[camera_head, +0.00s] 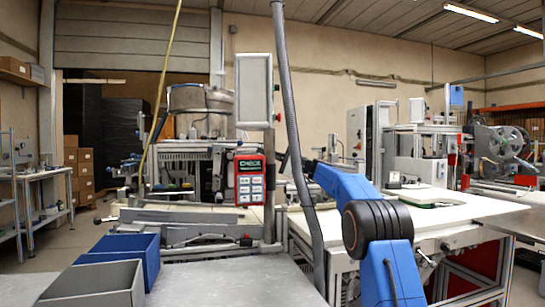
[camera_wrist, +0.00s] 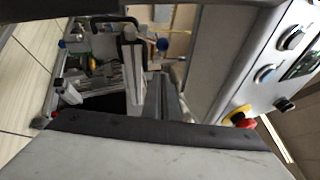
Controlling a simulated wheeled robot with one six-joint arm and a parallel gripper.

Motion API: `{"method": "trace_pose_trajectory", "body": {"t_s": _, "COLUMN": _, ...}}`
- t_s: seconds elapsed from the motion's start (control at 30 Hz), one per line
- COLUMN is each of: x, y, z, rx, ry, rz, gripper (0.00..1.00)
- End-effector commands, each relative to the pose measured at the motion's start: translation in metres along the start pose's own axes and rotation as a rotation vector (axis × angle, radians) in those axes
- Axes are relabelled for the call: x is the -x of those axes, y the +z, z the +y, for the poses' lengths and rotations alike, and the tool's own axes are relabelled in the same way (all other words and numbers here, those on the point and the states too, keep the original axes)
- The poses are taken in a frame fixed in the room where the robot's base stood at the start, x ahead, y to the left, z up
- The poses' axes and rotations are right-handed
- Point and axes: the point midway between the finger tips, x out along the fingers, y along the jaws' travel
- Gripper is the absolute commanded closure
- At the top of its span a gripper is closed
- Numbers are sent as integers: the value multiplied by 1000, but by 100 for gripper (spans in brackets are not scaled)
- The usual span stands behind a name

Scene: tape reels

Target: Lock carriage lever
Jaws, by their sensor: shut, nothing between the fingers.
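I cannot tell for certain which part is the carriage lever. In the head view, a long metal rail assembly (camera_head: 190,215) lies along the bench at centre left, with a small dark knob (camera_head: 246,240) at its right end. In the wrist view, a small blue knob (camera_wrist: 162,44) stands beside a pale upright bar (camera_wrist: 134,75); whether it belongs to the carriage is unclear. My blue arm reaches away from the lower right in the head view. My gripper's fingers do not show clearly in either view, and I see no contact with a lever.
A blue bin (camera_head: 125,246) and a grey bin (camera_head: 95,285) stand at the lower left. A red keypad panel (camera_head: 250,180) and a grey hose (camera_head: 298,150) rise near the centre. In the wrist view, a control box (camera_wrist: 262,75) with a red button (camera_wrist: 240,119) is at right.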

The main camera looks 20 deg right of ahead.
Motion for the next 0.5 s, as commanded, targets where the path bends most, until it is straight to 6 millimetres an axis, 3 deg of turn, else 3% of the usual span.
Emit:
{"method": "trace_pose_trajectory", "body": {"t_s": 0.13, "x": -24, "y": 0, "z": 1, "rx": 0, "ry": 0, "rz": -2, "gripper": 100}}
{"method": "trace_pose_trajectory", "body": {"t_s": 0.5, "x": -48, "y": 26, "z": 0, "rx": 0, "ry": 0, "rz": 0, "gripper": 100}}
